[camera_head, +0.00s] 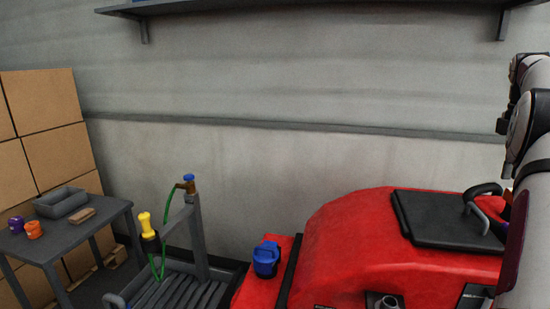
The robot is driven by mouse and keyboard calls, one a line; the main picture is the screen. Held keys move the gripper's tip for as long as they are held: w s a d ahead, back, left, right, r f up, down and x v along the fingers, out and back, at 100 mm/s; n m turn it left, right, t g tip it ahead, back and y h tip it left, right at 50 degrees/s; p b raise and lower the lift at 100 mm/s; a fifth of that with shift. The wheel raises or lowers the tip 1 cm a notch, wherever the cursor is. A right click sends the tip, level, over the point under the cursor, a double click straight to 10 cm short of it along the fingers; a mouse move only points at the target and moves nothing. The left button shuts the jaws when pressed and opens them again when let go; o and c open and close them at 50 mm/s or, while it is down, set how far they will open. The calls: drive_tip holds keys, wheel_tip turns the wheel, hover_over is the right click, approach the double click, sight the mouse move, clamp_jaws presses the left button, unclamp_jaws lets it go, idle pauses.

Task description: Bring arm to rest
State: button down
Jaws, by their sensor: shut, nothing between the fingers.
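My arm (534,180) shows along the right edge, with pale grey links and dark joints. It stands in front of the right end of a red scrubber machine (345,235). I cannot make out my gripper in this view. A black lid (435,222) lies on top of the red body. A curved black and grey part (478,212) shows at the lid's right end, close to my arm in the picture. I cannot tell whether they touch.
A blue cap (266,258) sits on the machine's left part. A grey stand with a tap (190,190), green hose and yellow nozzle (146,225) is left of it. A table (95,225) holds a grey tray and small jars. Boxes (45,130) stand behind; a shelf (320,8) hangs above.

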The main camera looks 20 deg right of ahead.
drive_tip(key=w+a+r+m+t, duration=0.1)
drive_tip(key=w+a+r, duration=0.2)
drive_tip(key=a, duration=0.5)
drive_tip(key=w+a+r+m, duration=0.2)
drive_tip(key=w+a+r, duration=0.2)
drive_tip(key=a, duration=0.5)
drive_tip(key=s+a+r+m+t, duration=0.1)
drive_tip(key=s+a+m+t, duration=0.1)
drive_tip(key=a, duration=1.5)
drive_tip(key=s+a+f+m+t, duration=0.1)
drive_tip(key=s+a+f+m, duration=0.1)
drive_tip(key=s+a+f, duration=0.2)
drive_tip(key=s+a+f+m+t, duration=0.1)
drive_tip(key=s+a+f+m, duration=0.1)
drive_tip(key=s+a, duration=0.4)
drive_tip(key=s+a+f+m+t+y, duration=0.1)
drive_tip(key=s+a+f, duration=0.4)
drive_tip(key=a, duration=0.6)
drive_tip(key=shift+s+f+m+b, duration=0.3)
drive_tip(key=shift+s+m+b, duration=0.15)
drive_tip(key=shift+s+m, duration=0.15)
drive_tip(key=shift+d, duration=0.1)
